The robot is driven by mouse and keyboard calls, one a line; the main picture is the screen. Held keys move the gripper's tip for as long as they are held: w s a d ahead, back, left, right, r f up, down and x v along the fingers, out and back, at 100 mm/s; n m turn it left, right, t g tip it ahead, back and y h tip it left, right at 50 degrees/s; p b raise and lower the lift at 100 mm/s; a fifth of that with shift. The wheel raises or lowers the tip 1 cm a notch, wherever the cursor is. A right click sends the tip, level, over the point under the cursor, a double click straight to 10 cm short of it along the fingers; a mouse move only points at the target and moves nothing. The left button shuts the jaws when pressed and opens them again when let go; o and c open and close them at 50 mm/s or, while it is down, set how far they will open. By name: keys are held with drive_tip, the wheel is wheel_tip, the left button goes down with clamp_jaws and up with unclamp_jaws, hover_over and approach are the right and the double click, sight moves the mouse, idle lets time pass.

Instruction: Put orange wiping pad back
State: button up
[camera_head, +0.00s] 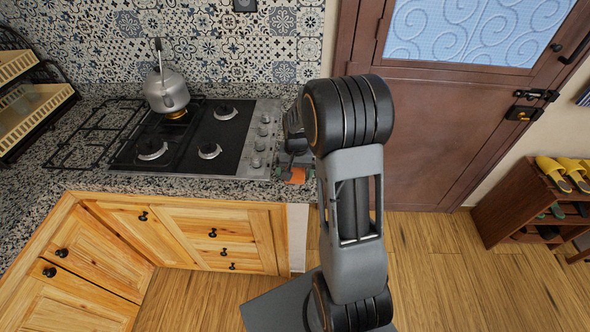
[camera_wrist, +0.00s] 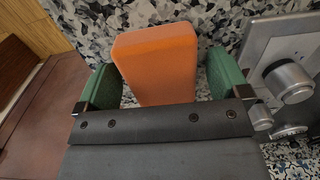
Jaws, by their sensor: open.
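The orange wiping pad (camera_wrist: 158,62) lies on the speckled countertop in the wrist view, between the two green fingers of my gripper (camera_wrist: 161,84). The fingers stand apart, with a gap visible on each side of the pad. The pad's near end is hidden behind the dark gripper body. In the head view, a small part of the orange pad (camera_head: 298,175) shows at the right end of the counter, beside the stove. My gripper (camera_head: 290,168) is there too, largely hidden by my arm.
The gas stove (camera_head: 200,138) with knobs is close to the left of my gripper in the head view, and a kettle (camera_head: 166,90) stands on it. The counter (camera_head: 215,187) ends just right of the pad. A door (camera_head: 435,140) and shoe rack (camera_head: 530,205) stand farther right.

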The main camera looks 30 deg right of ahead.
sight(296, 169)
wheel_tip(296, 169, up, 12)
drive_tip(key=f, duration=0.1)
drive_tip(key=s+a+r+n+t, duration=0.2)
drive_tip(key=s+a+n, duration=0.1)
drive_tip(key=s, duration=0.5)
drive_tip(key=s+a+r+n+t, duration=0.2)
drive_tip(key=s+a+r+n, duration=0.1)
drive_tip(key=s+a, duration=0.3)
drive_tip(key=shift+s+a+b, duration=0.15)
drive_tip(key=shift+s+b, duration=0.15)
drive_tip(key=shift+s, duration=0.6)
